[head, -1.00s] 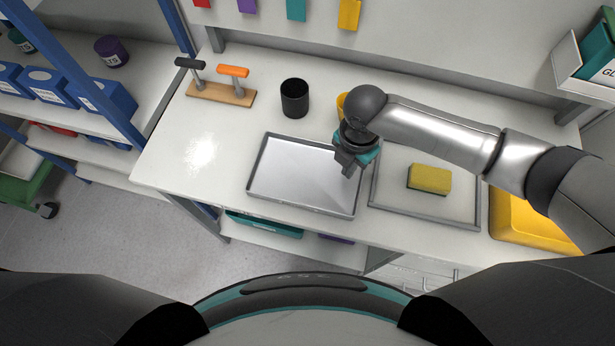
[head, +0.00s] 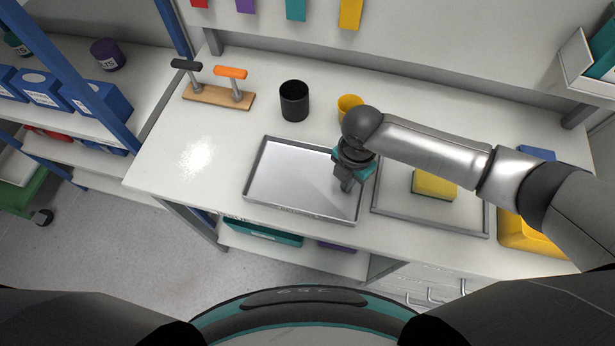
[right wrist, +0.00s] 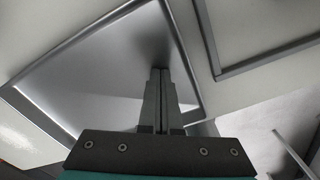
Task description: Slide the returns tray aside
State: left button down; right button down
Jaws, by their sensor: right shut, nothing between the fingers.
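A shallow silver metal tray (head: 290,178) with a raised rim lies on the white worktop; I see no label on it. It also shows in the right wrist view (right wrist: 95,70). My right gripper (head: 346,187) is shut and empty, pointing down over the tray's right part, just inside the right rim. In the right wrist view the closed fingertips (right wrist: 160,72) show against the tray's floor; I cannot tell whether they touch it. My left gripper is not in view.
A grey-rimmed rectangle (head: 432,224) with a yellow sponge (head: 435,186) lies close right of the tray. A yellow bin (head: 522,236) stands farther right. A black cup (head: 294,101), yellow cup (head: 349,104) and wooden handle rack (head: 217,97) stand behind. The worktop left of the tray is clear.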

aim_at(359, 194)
jog(key=shift+s+f, duration=0.3)
jog(key=shift+f, duration=0.2)
jog(key=shift+s+d, duration=0.1)
jog(key=shift+s+d+f+p, duration=0.15)
jog(key=shift+d+p, duration=0.1)
jog(key=shift+d, duration=0.5)
jog(key=shift+s+d+r+p, duration=0.15)
jog(key=shift+d+p, duration=0.1)
jog(key=shift+d, duration=0.5)
jog(key=shift+f, duration=0.1)
jog(key=shift+a, duration=0.75)
jog(key=shift+w+a, duration=0.1)
notch_tip(359, 194, up, 9)
jog(key=p, duration=0.9)
jog(key=shift+w+a+r, duration=0.15)
jog(key=shift+w+r, duration=0.05)
jog(key=shift+w, duration=0.15)
